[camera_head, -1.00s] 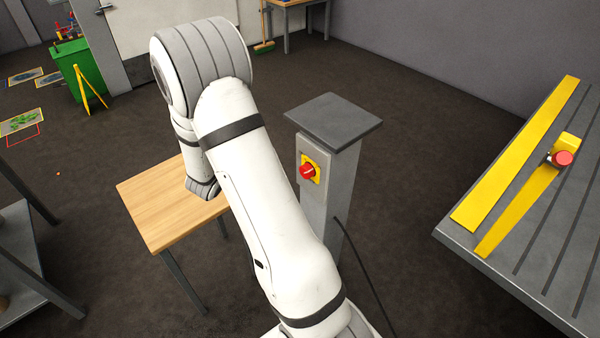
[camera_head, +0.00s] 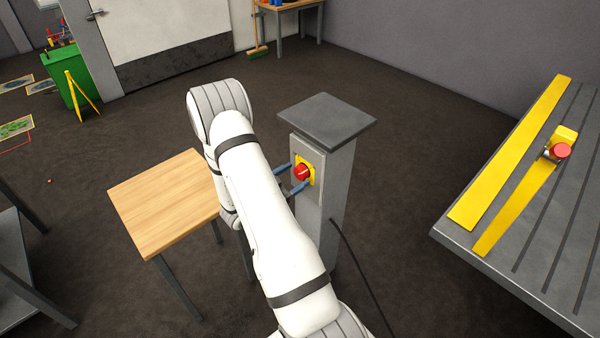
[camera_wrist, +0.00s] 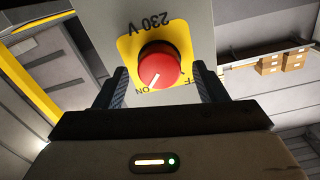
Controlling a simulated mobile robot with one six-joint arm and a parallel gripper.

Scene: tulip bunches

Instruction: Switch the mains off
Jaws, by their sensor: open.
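The mains switch is a red rotary knob (camera_head: 302,173) on a yellow plate (camera_head: 308,162), on the side of a grey post (camera_head: 328,195). In the wrist view the knob (camera_wrist: 166,68) has a white mark slanting down-left towards "ON". The plate (camera_wrist: 126,46) reads "230 V" upside down, and the other label, at right, is partly hidden. My gripper (camera_head: 291,178) is open in front of the switch. In the wrist view its fingers (camera_wrist: 160,80) stand to the left and right of the knob, with gaps on both sides. Whether they reach past its face is unclear.
A wooden table (camera_head: 165,200) stands left of the post. A grey slotted bench (camera_head: 530,220) with yellow strips and another red button (camera_head: 561,150) is at right. A black cable (camera_head: 360,270) runs down from the post. Open floor lies behind the post.

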